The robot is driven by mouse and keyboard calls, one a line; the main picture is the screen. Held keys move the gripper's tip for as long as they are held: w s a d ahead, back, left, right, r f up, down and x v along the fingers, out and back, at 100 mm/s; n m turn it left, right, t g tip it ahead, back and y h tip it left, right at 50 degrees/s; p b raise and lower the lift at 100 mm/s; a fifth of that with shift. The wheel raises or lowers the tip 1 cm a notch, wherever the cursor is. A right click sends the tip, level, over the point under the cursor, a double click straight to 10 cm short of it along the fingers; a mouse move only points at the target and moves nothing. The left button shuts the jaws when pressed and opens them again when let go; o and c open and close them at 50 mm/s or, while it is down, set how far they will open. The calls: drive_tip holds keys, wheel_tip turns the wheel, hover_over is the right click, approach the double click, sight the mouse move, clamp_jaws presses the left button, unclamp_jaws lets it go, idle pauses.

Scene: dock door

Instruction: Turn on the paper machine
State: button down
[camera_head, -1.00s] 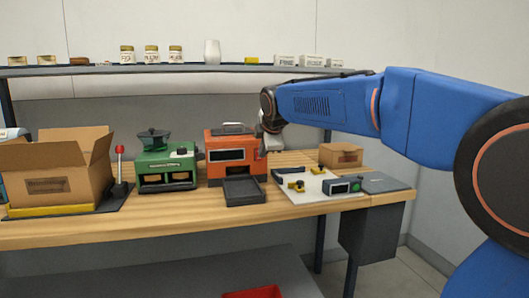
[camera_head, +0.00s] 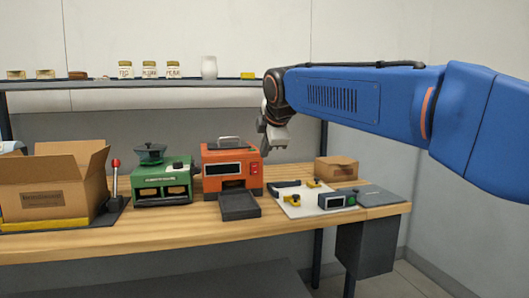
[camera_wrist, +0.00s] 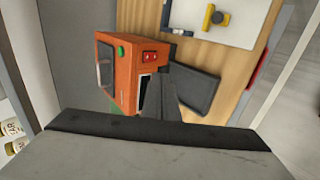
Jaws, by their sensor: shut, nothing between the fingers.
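An orange machine (camera_head: 231,164) with a dark window, a red switch block on its right front and a black tray (camera_head: 239,207) in front stands mid-bench; I read no label naming it the paper machine. The wrist view shows it tilted (camera_wrist: 119,68), with red switches (camera_wrist: 150,57) and a green button (camera_wrist: 121,51). A green machine (camera_head: 163,182) with a dark top stands to its left. My gripper (camera_head: 265,151) is shut and empty, pointing down just right of the orange machine's top edge, apparently without touching it. Contact cannot be told for certain.
An open cardboard box (camera_head: 45,190) and a red-knobbed lever (camera_head: 115,178) are at left. Right of the tray are a white board (camera_head: 295,207) with yellow parts, a small device (camera_head: 337,199) and a small box (camera_head: 336,169). A shelf (camera_head: 100,84) with jars runs behind.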

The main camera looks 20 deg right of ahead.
drive_tip(key=shift+s+f, duration=0.2)
drive_tip(key=shift+f, duration=0.55)
drive_tip(key=shift+w+f, duration=0.1)
approach(255, 173)
drive_tip(key=x, duration=0.4)
drive_tip(key=shift+f, duration=0.55)
drive_tip(key=shift+w, duration=0.6)
